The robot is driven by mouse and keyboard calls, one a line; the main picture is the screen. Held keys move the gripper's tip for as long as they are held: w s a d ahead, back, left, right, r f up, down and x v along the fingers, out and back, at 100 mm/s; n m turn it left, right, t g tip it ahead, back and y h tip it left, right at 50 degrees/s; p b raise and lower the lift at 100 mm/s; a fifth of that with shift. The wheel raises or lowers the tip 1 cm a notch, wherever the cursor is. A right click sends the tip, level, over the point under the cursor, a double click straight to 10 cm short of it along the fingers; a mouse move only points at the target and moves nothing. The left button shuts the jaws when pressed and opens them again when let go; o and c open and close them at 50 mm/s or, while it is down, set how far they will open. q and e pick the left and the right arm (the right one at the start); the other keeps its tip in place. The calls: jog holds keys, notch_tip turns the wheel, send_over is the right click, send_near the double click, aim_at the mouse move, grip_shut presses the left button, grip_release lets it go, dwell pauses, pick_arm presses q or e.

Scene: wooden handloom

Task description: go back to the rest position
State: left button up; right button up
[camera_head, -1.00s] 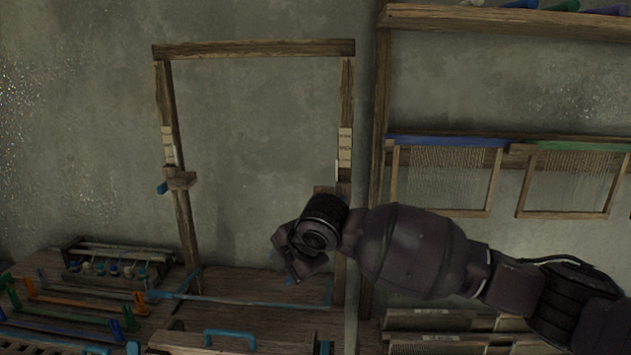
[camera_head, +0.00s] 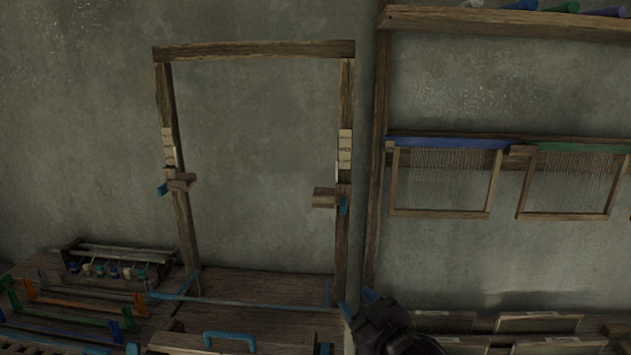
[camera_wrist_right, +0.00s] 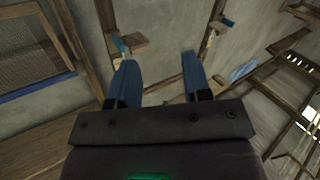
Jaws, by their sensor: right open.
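My right gripper (camera_head: 358,304) shows at the bottom of the head view, right of the loom frame's right post, with its blue fingertips pointing up and left. In the right wrist view its two blue fingers (camera_wrist_right: 160,80) stand apart with nothing between them. The wooden loom frame (camera_head: 255,48) stands upright against the wall, with a wooden bracket on each post and blue pieces beside them. My left gripper is in neither view.
A shelf (camera_head: 500,20) with coloured rolls is at the upper right. Below it hang two reed frames, one blue-topped (camera_head: 445,143) and one green-topped (camera_head: 580,148). A bench with a blue handle (camera_head: 229,335) and coloured racks (camera_head: 75,318) fills the lower left.

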jog(key=s+d+f+m+g+h, duration=0.2)
jog(key=s+d+f+m+h, duration=0.1)
jog(key=s+d+f, duration=0.6)
jog(key=s+d+f+m+g+h, duration=0.2)
jog(key=s+d+f+m+h, duration=0.2)
jog(key=s+d+f, duration=0.6)
jog(key=s+f+h, duration=0.1)
jog(key=s+f, duration=0.5)
jog(key=s, duration=0.2)
jog(key=shift+d+f, duration=0.25)
jog(key=shift+f, duration=0.05)
